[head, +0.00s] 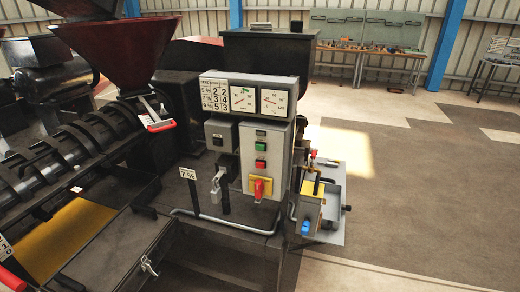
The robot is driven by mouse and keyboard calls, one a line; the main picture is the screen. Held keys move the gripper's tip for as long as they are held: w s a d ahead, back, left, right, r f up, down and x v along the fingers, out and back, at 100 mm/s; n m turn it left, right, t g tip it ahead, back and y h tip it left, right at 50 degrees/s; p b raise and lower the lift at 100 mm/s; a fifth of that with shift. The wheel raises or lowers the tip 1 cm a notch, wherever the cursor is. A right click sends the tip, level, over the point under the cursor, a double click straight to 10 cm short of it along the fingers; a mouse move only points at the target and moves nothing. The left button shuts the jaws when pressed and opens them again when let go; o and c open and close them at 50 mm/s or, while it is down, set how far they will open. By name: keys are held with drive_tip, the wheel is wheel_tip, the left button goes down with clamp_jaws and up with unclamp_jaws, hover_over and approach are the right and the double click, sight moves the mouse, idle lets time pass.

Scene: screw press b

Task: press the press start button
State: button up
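The grey control box (283,140) stands on the front of the press in the middle of the head view. A green button (261,146) is on its face, probably the press start button; I cannot read any label. A red button (260,164) sits just below the green one. A small dark element (260,133) is above it. A red rotary handle on a yellow plate (260,188) is lower on the same face. Nothing covers the buttons. My gripper does not show in this view.
Above the box is a panel with dials and number cards (247,97). A smaller grey box with a lever (218,183) stands to its left. A bent rail (220,221) runs below. A yellow and blue device (308,215) is at right. Open floor (425,180) lies right.

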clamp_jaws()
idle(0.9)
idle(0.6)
